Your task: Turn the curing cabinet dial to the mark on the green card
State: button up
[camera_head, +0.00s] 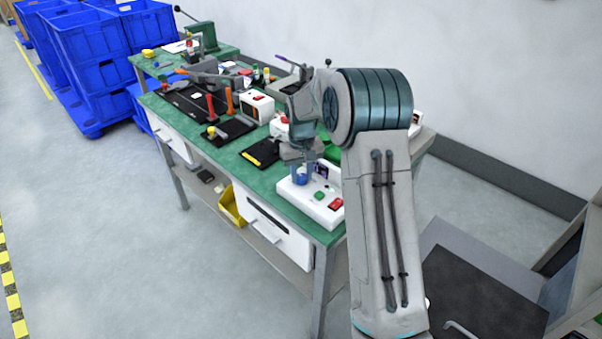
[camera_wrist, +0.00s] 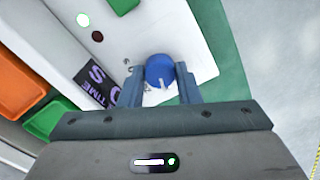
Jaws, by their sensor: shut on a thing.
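A blue round dial (camera_wrist: 160,70) with a small white pointer sits on a white box (camera_wrist: 195,30) in the wrist view. The pointer faces my palm. My gripper (camera_wrist: 159,74) is shut on the dial, one finger on each side. In the head view my gripper (camera_head: 302,172) points down over the box (camera_head: 312,207), and the blue dial (camera_head: 300,179) shows between the fingers. A dark label (camera_wrist: 97,82) with "TIME" lettering lies beside the dial, partly hidden by a finger. I cannot make out a green card or its mark for certain.
A green button (camera_head: 319,196) and a red button (camera_head: 336,204) are close to the dial on the box. The green bench (camera_head: 225,157) holds several tools and devices to the left. Blue crates (camera_head: 85,45) stand beyond. The floor in front is clear.

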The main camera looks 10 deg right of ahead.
aim_at(302, 177)
jog(key=shift+s+f, duration=0.1)
jog(key=shift+f, duration=0.05)
jog(key=o, duration=1)
notch_tip(302, 177, up, 14)
jog(key=s+r+t, duration=0.1)
jog(key=s+r, duration=0.2)
jog(key=s, duration=0.5)
jog(key=s+r+t, duration=0.1)
jog(key=s+r, duration=0.1)
jog(key=s, duration=0.7)
jog(key=shift+m+t, duration=0.4)
jog(key=shift+m, duration=0.3)
jog(key=s+f, duration=0.1)
jog(key=s, duration=0.4)
jog(key=s+f+p, duration=0.1)
jog(key=s+f, duration=0.1)
jog(key=s, duration=0.3)
jog(key=s+f, duration=0.1)
jog(key=s, duration=0.4)
jog(key=shift+s+a+f, duration=0.15)
jog(key=shift+s+a, duration=0.1)
jog(key=shift+s, duration=0.05)
